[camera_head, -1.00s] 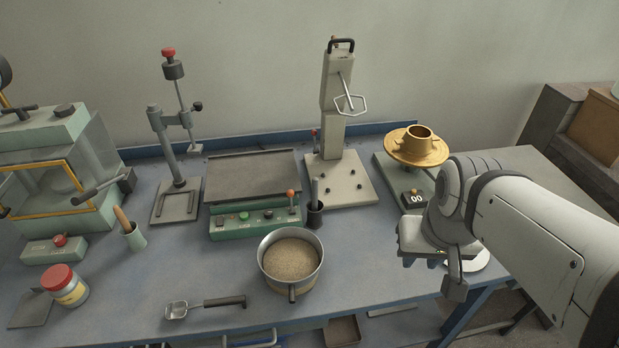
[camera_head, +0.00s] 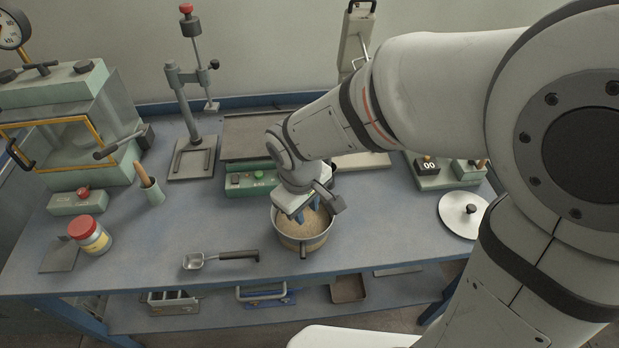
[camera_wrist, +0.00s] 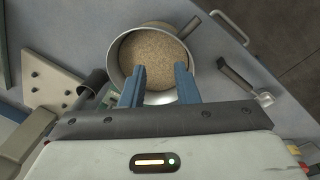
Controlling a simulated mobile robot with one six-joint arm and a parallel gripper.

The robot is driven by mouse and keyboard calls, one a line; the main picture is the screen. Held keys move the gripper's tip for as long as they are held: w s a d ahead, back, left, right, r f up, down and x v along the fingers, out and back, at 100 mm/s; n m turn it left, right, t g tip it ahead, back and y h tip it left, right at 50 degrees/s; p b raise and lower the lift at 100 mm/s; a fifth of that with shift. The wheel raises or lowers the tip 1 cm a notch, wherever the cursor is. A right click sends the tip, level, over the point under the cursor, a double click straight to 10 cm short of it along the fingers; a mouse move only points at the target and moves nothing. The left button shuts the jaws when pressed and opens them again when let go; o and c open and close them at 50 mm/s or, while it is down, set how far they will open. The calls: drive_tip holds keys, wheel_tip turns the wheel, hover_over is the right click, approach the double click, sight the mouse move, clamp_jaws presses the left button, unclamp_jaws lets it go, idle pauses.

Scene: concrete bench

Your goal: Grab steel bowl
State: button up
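The steel bowl (camera_head: 304,242) stands upright on the blue bench and is filled with tan, sand-like grains; a short dark handle sticks out from its front. My gripper (camera_head: 308,212) is right above the bowl, pointing down. In the wrist view, the bowl (camera_wrist: 117,52) lies beyond the fingers. My gripper's two blue fingers (camera_wrist: 158,86) are spread apart with nothing between them but the view of the bowl. They overlap the near part of the bowl in the picture; whether they touch its rim I cannot tell.
A metal scoop (camera_head: 222,258) lies left of the bowl near the front edge. A green device with a dark plate (camera_head: 252,138) stands behind it. A white disc (camera_head: 463,214) lies right.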

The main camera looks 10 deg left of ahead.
drive_tip(key=n, duration=0.2)
hover_over(284, 234)
wheel_tip(284, 234, down, 2)
drive_tip(key=f, duration=0.1)
wheel_tip(284, 234, down, 7)
drive_tip(key=shift+r, duration=0.1)
clamp_jaws()
drive_tip(key=shift+w+p, duration=0.1)
drive_tip(key=shift+p, duration=0.2)
idle(1.0)
